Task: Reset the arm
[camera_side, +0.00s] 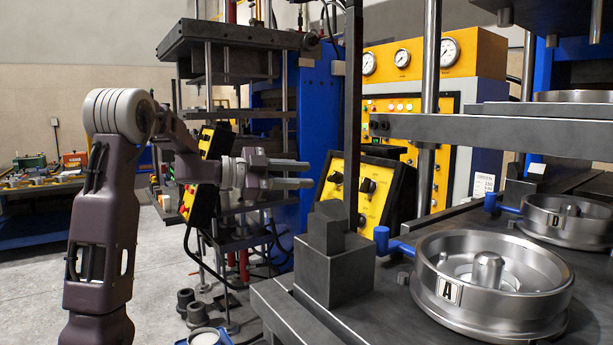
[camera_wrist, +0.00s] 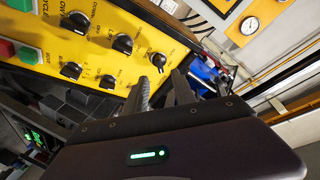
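My gripper (camera_side: 309,174) is in mid-air left of the press in the side view, its two grey fingers pointing right. The fingers are roughly parallel with a gap between them, and nothing shows in the gap. In the wrist view my gripper (camera_wrist: 163,78) also shows two separate fingers. They are in front of a yellow control panel (camera_wrist: 98,48) with black knobs and red and green buttons. In the side view, a yellow panel with black knobs (camera_side: 356,190) stands just right of the fingertips. I cannot tell the exact distance between them.
A metal mould marked A (camera_side: 540,310) sits on the dark press table at the lower right, with mould D (camera_side: 590,235) behind it. A dark block (camera_side: 325,268) and post stand at the table's left corner. Gauges (camera_side: 403,57) are on the yellow cabinet behind.

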